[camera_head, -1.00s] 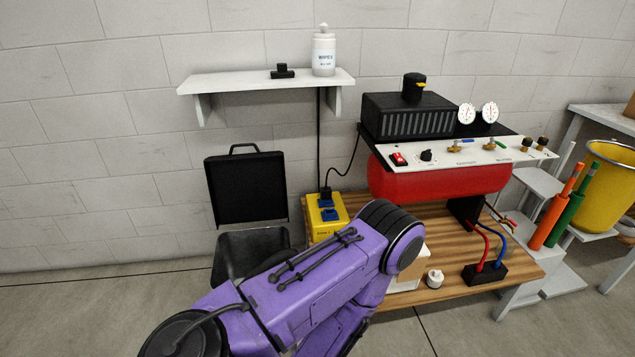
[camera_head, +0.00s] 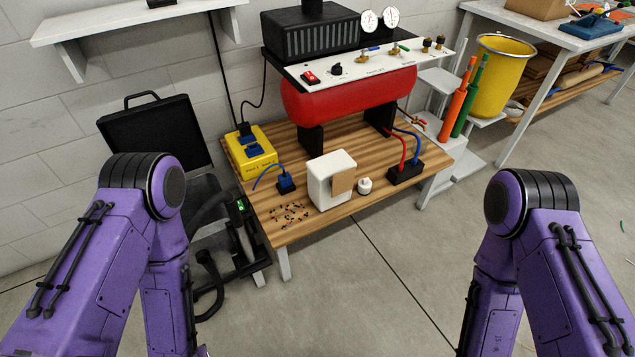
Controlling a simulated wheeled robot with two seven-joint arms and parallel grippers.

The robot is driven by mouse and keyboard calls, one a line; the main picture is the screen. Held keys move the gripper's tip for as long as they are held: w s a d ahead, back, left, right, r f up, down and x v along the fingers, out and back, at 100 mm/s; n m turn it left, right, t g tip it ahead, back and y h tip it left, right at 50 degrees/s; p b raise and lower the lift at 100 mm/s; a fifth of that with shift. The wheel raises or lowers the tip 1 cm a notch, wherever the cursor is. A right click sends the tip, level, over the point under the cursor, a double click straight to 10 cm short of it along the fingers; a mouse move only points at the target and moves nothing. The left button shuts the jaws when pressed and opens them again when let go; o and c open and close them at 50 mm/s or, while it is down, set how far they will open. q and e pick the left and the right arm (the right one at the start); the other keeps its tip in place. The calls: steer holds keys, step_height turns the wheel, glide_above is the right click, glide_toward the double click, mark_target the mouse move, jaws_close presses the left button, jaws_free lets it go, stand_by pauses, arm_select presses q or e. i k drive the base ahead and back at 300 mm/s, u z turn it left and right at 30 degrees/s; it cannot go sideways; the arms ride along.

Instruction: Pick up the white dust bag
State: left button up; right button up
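The white dust bag (camera_head: 322,187) looks like the boxy white object with a brown card-like patch on its right front face. It stands upright on the wooden tabletop (camera_head: 300,234), near the front edge. Nothing of mine touches it. My two purple arms come in at the lower left and lower right, with their forearms running down out of the picture. Neither gripper shows.
A small white knob-like object (camera_head: 364,186), a black block (camera_head: 405,173) with red and blue cables, a blue plug (camera_head: 285,183) and scattered crumbs surround the bag. A yellow box (camera_head: 252,152) and red tank (camera_head: 345,98) stand behind. Open floor lies front right.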

mark_target(331, 176)
steer(key=k, duration=0.65)
steer(key=z, duration=0.55)
steer(key=i, duration=0.6)
steer(key=z, duration=0.7)
steer(key=i, duration=0.9)
steer(key=u, duration=0.85)
steer(key=i, duration=0.85)
steer(key=u, duration=0.95)
